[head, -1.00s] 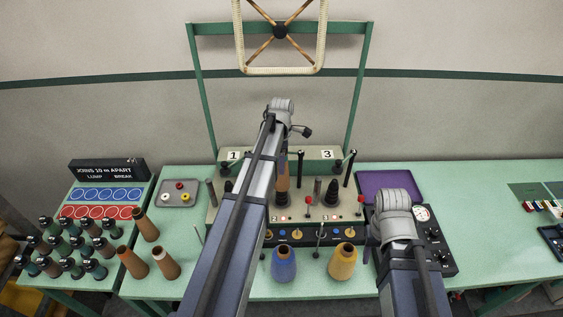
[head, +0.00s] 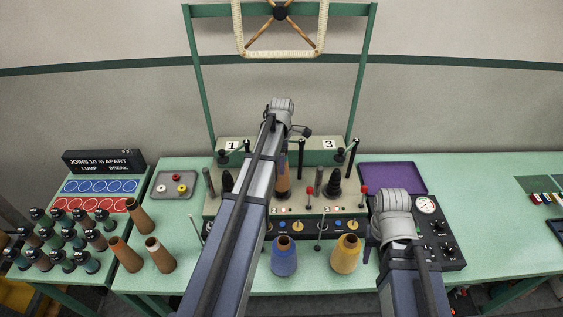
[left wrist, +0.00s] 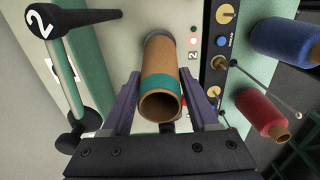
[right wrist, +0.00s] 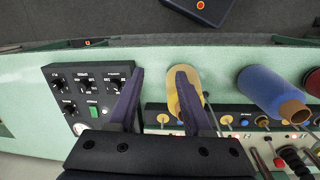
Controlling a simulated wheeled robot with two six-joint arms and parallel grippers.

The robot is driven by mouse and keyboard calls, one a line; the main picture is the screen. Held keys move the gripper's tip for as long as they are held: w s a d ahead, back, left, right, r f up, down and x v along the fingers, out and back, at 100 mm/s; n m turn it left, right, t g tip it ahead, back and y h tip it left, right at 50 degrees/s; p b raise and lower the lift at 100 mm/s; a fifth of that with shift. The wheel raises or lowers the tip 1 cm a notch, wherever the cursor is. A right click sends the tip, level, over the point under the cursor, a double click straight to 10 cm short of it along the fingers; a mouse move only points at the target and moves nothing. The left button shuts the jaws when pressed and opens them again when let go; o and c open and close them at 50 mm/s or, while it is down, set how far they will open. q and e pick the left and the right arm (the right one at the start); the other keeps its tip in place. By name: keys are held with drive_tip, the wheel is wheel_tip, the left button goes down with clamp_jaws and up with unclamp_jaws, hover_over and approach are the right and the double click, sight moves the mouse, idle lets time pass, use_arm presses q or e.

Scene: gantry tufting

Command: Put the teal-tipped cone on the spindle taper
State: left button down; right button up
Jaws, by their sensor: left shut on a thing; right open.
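A brown cone with a teal band at its near end (left wrist: 160,82) is held between the purple fingers of my left gripper (left wrist: 160,76). In the head view this cone (head: 283,180) stands upright at the middle station of the machine, partly hidden by my left arm. The middle spindle taper is hidden, so I cannot tell whether the cone is around it. Bare black tapers show at the left station (head: 227,181) and right station (head: 333,190). My right gripper (right wrist: 160,75) is open and empty above the bench, with a yellow cone beyond its right finger.
A blue cone (head: 284,257) and the yellow cone (head: 346,254) stand in front of the machine (head: 309,203). Several brown cones (head: 160,254) stand at left. A control box (head: 433,247) and purple tray (head: 393,177) lie right. Thin posts rise around the stations. Free bench lies far right.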

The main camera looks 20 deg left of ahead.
use_arm(q)
drive_tip(key=shift+f+b, duration=1.45)
drive_tip(key=shift+f, duration=0.4)
drive_tip(key=shift+c, duration=0.4)
unclamp_jaws()
wheel_tip(320, 180, up, 8)
drive_tip(key=p, duration=0.7)
drive_tip(key=shift+p, duration=0.3)
drive_tip(key=shift+f, duration=0.1)
